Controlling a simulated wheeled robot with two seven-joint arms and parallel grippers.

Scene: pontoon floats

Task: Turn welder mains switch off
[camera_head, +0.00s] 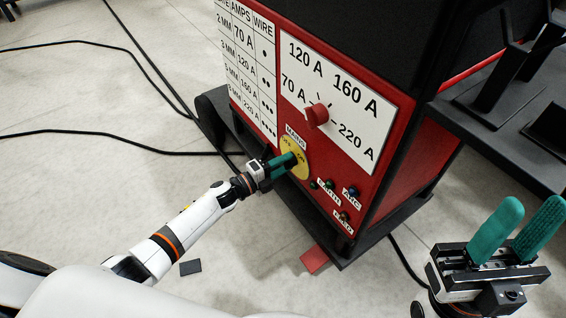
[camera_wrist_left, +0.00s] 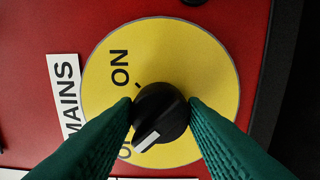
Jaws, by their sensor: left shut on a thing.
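The mains switch is a black knob (camera_wrist_left: 160,105) on a round yellow plate (camera_wrist_left: 205,55) on the red welder front. The plate also shows in the head view (camera_head: 302,171), below the MAINS label (camera_head: 296,135). My left gripper (camera_head: 291,160) is shut on the knob, one green finger on each side. In the wrist view, the knob's white mark points down and left, toward a word that starts with O and is mostly hidden by a finger. ON reads clearly above it. My right gripper (camera_head: 514,240) is open and empty, away from the welder.
A red amperage knob (camera_head: 317,114) sits above the switch. Small indicator lamps (camera_head: 330,184) with labels are to its lower right. A black shelf (camera_head: 500,125) stands at the right. Black cables (camera_head: 100,131) cross the pale floor.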

